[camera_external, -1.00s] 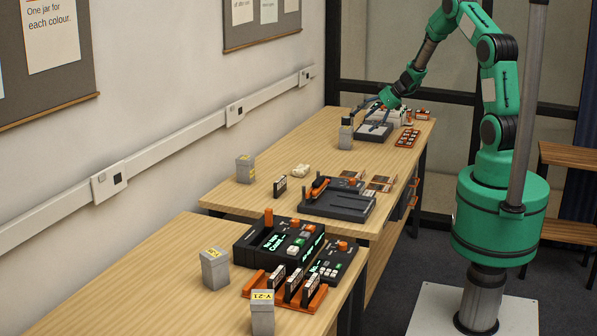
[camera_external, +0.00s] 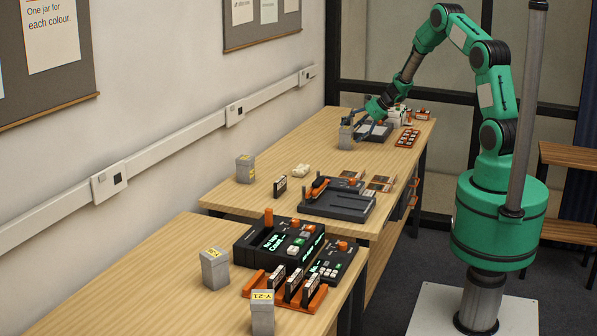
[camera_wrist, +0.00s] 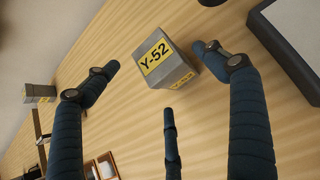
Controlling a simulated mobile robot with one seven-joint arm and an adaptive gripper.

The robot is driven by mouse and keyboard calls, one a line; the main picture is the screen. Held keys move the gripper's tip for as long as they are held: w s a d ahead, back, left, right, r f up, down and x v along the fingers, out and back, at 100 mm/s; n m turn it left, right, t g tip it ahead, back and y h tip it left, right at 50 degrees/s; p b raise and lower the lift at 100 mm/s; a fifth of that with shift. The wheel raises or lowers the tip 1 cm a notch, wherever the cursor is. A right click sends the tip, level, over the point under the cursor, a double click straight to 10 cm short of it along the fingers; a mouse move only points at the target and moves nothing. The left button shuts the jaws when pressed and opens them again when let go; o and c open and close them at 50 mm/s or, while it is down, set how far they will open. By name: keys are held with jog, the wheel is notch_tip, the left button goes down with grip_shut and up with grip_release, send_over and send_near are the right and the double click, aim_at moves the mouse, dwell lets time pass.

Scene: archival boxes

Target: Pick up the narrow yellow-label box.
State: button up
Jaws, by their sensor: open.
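A grey box with a yellow label reading Y-52 (camera_wrist: 177,76) stands on the wooden table, between and just beyond my fingertips in the wrist view. In the external view this box (camera_external: 345,139) is at the far end of the table, partly covered by my fingers. My gripper (camera_external: 360,127) is open, with dark blue fingers spread above and around the box; it also shows in the wrist view (camera_wrist: 156,63). I cannot tell whether a finger touches the box. Other grey yellow-label boxes stand mid-table (camera_external: 245,169) and on the near table (camera_external: 214,269), with Y-21 (camera_external: 263,314) in front.
A dark tray (camera_external: 378,132) lies right of the far box, its edge near my right finger in the wrist view (camera_wrist: 290,50). A dark device (camera_external: 338,203) and small white pieces (camera_external: 300,171) are mid-table. The wall is on the left.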

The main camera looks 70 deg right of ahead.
aim_at(346, 135)
jog(key=shift+b+x, duration=0.8)
jog(key=shift+x, duration=1.85)
jog(key=c, duration=1.5)
jog(key=shift+r, duration=0.15)
